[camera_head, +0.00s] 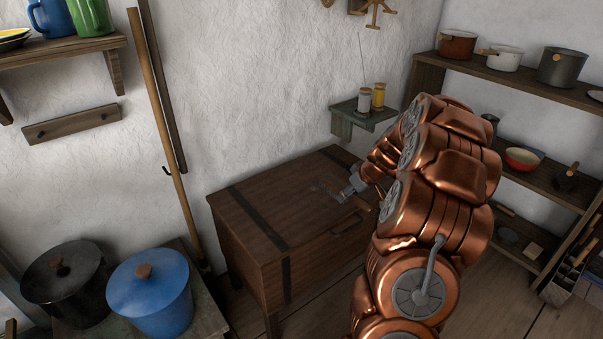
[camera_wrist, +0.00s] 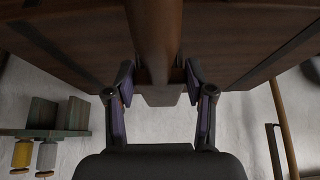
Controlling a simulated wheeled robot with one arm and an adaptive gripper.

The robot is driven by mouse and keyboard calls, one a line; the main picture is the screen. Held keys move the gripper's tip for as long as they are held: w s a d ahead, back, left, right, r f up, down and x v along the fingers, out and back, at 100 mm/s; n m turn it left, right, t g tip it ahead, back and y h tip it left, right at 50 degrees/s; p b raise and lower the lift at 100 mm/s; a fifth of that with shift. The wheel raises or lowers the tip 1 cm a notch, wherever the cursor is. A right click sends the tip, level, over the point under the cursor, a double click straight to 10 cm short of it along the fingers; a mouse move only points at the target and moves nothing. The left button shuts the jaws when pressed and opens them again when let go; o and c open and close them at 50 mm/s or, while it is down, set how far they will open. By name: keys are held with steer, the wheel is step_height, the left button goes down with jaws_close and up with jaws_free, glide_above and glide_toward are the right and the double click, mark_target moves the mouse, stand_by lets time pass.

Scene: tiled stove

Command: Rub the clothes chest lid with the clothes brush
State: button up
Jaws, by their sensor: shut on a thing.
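The clothes chest (camera_head: 262,222) is a dark brown wooden box with black iron straps, standing against the white wall. Its closed lid fills the top of the wrist view (camera_wrist: 70,38). My gripper (camera_head: 335,191) is over the right part of the lid. In the wrist view my gripper (camera_wrist: 160,76) is shut on a brown wooden piece (camera_wrist: 154,35), which looks like the clothes brush. The brush also seems to show as a brown bar (camera_head: 347,224) near the lid's front edge. Its bristles are hidden, and I cannot tell whether it touches the lid.
A small green wall shelf (camera_head: 352,119) with spools is behind the chest. A wooden pole (camera_head: 168,150) leans at its left, near a blue pot (camera_head: 150,295) and a black pot (camera_head: 62,283). Shelves with pans (camera_head: 530,85) stand at the right. The lid's left part is clear.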

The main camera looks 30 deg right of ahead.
steer(key=shift+r, duration=1.2)
